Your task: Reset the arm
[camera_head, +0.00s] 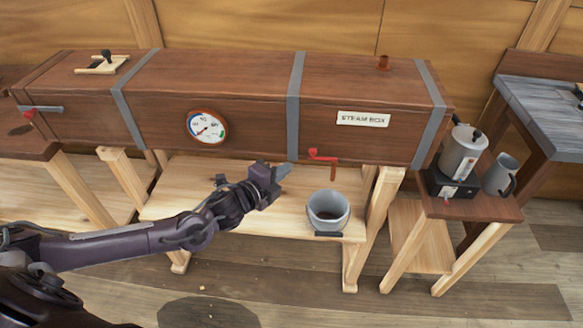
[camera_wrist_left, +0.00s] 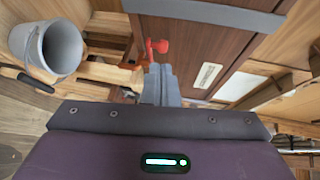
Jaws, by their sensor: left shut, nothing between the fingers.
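My left arm comes in from the left in the head view, and its gripper (camera_head: 283,172) is held in front of the steam box (camera_head: 250,95), a long brown wooden box with grey bands. The gripper is shut and empty. In the left wrist view its closed grey fingers (camera_wrist_left: 160,85) point toward the box's front. A red valve handle (camera_head: 322,155) sits low on the box, to the right of the gripper and apart from it. It also shows in the left wrist view (camera_wrist_left: 157,46). My right gripper is not in view.
A grey bucket (camera_head: 328,210) stands on the wooden shelf (camera_head: 180,200) below the box, right of the gripper. A gauge (camera_head: 207,127) is on the box front. At the right, a small table (camera_head: 470,207) holds a metal kettle (camera_head: 461,152) and a grey jug (camera_head: 500,174).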

